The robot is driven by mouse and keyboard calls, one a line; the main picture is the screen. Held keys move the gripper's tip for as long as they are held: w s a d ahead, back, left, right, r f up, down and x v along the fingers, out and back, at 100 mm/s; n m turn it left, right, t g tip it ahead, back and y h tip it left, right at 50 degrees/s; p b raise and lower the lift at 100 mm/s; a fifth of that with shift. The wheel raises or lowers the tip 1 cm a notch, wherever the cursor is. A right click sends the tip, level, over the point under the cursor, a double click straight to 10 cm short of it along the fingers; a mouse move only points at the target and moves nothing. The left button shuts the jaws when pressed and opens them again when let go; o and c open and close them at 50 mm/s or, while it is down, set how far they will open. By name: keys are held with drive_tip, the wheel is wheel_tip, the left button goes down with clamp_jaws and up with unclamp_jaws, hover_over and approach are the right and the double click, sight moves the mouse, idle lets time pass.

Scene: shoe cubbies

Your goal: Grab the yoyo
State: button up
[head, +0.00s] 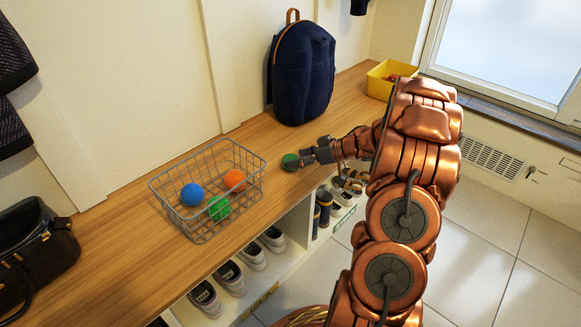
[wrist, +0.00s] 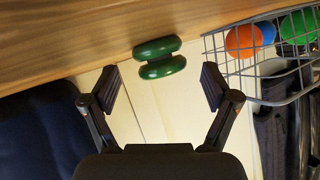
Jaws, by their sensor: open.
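The green yoyo (head: 290,161) sits on the wooden bench top, just right of the wire basket. In the wrist view the yoyo (wrist: 158,57) shows two rounded green halves with a narrow gap between them. My gripper (head: 309,157) is at bench height, close to the yoyo on its right side. In the wrist view my gripper (wrist: 161,82) is open and empty. The yoyo lies just beyond the fingertips, lined up with the space between them. The head view does not show clearly whether a finger touches it.
The wire basket (head: 187,226) holds a blue ball (head: 192,194), an orange ball (head: 235,180) and a green ball (head: 219,208). A navy backpack (head: 303,75) stands behind my gripper. A yellow bin (head: 379,83) is at the bench's far end. Shoes (head: 229,277) fill cubbies below.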

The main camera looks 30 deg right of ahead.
drive_tip(key=shift+x, duration=0.85)
drive_tip(key=shift+c, duration=0.4)
drive_tip(key=c, duration=1.1)
drive_tip(key=shift+r, duration=0.1)
drive_tip(key=shift+c, duration=0.2)
